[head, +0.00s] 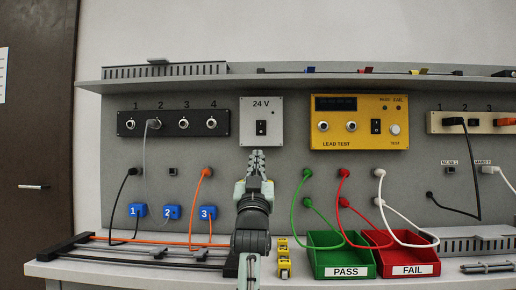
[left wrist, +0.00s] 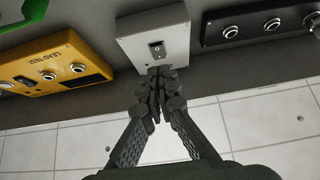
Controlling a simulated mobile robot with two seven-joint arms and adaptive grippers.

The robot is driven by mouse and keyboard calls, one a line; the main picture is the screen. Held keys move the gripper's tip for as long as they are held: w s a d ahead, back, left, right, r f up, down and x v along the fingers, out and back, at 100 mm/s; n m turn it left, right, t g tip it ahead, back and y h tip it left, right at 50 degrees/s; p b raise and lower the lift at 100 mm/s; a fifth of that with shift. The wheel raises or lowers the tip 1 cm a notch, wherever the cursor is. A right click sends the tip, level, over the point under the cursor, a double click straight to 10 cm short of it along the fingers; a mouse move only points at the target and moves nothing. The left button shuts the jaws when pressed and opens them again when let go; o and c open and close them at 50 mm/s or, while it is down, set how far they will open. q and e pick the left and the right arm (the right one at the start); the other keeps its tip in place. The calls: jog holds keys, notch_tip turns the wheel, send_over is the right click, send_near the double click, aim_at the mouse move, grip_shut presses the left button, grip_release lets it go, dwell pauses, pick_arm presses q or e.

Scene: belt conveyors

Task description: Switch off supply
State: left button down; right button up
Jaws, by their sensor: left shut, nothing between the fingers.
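My left gripper (head: 257,154) is shut and empty, pointing up just below the box in the head view. Its closed fingertips (left wrist: 160,72) overlap the box's edge in the left wrist view. I cannot tell whether they touch it. My right gripper is not in view.
A yellow lead tester (head: 360,142) is right of the supply, and a black socket strip (head: 160,123) is left. Orange (head: 205,180), green (head: 302,190) and other leads hang on both sides. Green PASS (head: 322,262) and red FAIL (head: 390,262) bins stand on the bench. A shelf (head: 240,80) runs above.

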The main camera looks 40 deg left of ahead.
pick_arm(q)
jog(key=shift+v, duration=1.55)
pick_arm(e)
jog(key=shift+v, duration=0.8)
pick_arm(q)
jog(key=shift+f, duration=0.15)
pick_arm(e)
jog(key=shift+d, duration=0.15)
